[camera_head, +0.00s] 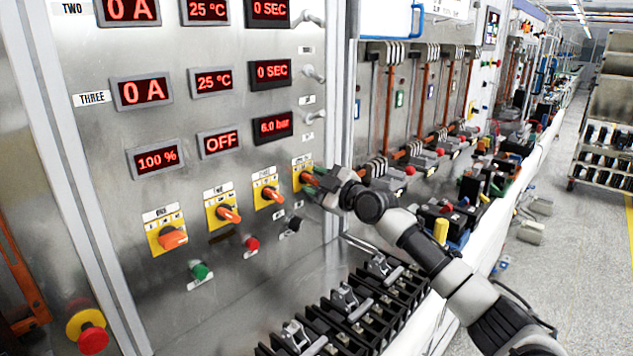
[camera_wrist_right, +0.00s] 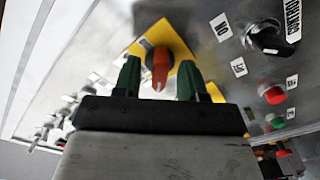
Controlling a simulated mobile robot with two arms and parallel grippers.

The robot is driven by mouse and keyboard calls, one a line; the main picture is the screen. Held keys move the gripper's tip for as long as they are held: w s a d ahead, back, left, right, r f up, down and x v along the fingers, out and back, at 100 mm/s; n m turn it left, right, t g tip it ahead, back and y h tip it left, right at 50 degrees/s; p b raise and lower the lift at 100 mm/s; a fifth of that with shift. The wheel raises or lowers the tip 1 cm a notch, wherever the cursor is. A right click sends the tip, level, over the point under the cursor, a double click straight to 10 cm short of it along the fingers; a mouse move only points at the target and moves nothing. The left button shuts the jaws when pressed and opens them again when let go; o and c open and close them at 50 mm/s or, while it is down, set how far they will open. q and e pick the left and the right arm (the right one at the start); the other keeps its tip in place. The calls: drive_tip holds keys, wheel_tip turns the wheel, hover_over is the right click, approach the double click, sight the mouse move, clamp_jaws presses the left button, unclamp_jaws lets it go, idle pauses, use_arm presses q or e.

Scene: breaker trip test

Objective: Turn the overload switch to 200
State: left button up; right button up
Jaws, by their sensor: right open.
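Several orange rotary switches on yellow plates line the steel panel in the head view. My right gripper (camera_head: 316,181) is at the rightmost switch (camera_head: 303,178), partly covering it. In the right wrist view, that switch's orange handle (camera_wrist_right: 160,68) lies between the two green fingers of my open right gripper (camera_wrist_right: 159,78). Gaps show on both sides of the handle. The other switches are the left one (camera_head: 172,238), the second (camera_head: 229,214) and the third (camera_head: 270,193). Their label print is too small to read, so I cannot tell which is the overload switch. My left gripper is out of view.
Below the switches are a green button (camera_head: 200,271), a red button (camera_head: 252,243) and a black knob (camera_head: 293,224). Red displays (camera_head: 157,159) sit above. A row of black breaker fixtures (camera_head: 345,310) stands under the panel. A red emergency button (camera_head: 92,338) is at lower left.

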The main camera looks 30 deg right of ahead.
clamp_jaws()
